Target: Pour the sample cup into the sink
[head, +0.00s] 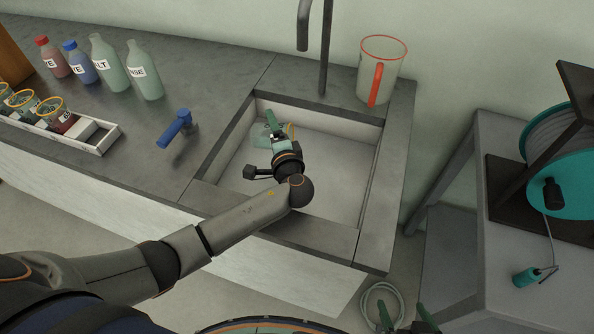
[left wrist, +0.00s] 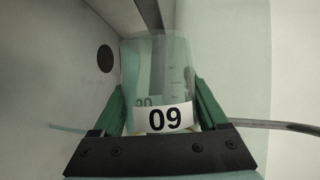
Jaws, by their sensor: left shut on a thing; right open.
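My left gripper (head: 274,130) is inside the sink opening, over the basin. It is shut on the clear sample cup (head: 260,138), which looks tipped well over to the side. In the left wrist view the cup (left wrist: 158,75) sits between the green fingers, with a white label reading 09. I cannot tell how much liquid is in it. The sink (head: 340,160) is a pale rectangular basin set in the grey counter. A dark round drain (left wrist: 105,58) shows in the left wrist view. My right gripper (head: 400,320) is open at the bottom edge, low and away from the sink.
A tap (head: 325,50) and a clear pitcher with an orange handle (head: 379,70) stand behind the sink. A blue lever (head: 175,128) is to its left. A white rack (head: 95,138) with several cups and several bottles are farther left. A teal reel (head: 565,160) stands right.

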